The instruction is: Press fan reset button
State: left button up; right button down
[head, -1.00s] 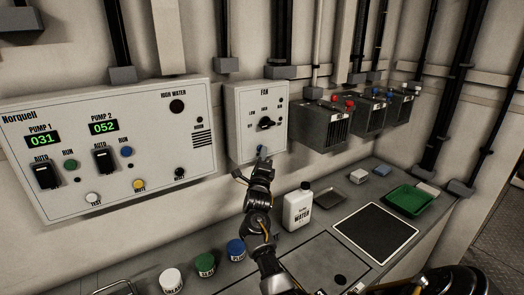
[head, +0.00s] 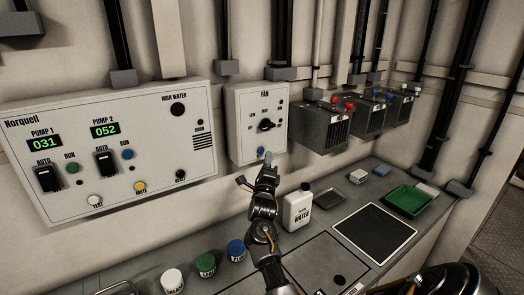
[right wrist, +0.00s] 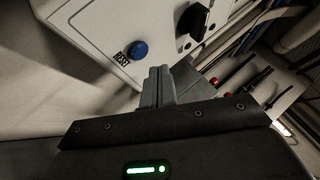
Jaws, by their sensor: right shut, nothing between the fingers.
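The fan box (head: 243,128) is a pale panel on the wall with a black rotary knob (head: 266,124). Its blue reset button (head: 260,150) sits low on the box face. In the right wrist view the blue button (right wrist: 138,49) has the label RESET beside it and is uncovered. My right gripper (head: 268,157) is shut and empty, its tips just below and right of the button in the head view. In the right wrist view the shut fingers (right wrist: 158,72) appear apart from the button. My left gripper is not in view.
The large pump panel (head: 60,202) is left of the fan box. Grey boxes with coloured terminals (head: 322,128) hang to the right. Below, the counter holds a white water bottle (head: 297,207), a green tray (head: 408,199) and several lidded jars (head: 205,264).

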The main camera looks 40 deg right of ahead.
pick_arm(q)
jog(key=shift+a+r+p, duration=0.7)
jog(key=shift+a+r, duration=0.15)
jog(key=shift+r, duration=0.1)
pick_arm(e)
jog(key=s, duration=0.4)
jog(key=shift+a+r, duration=0.1)
jog(key=shift+a, duration=0.1)
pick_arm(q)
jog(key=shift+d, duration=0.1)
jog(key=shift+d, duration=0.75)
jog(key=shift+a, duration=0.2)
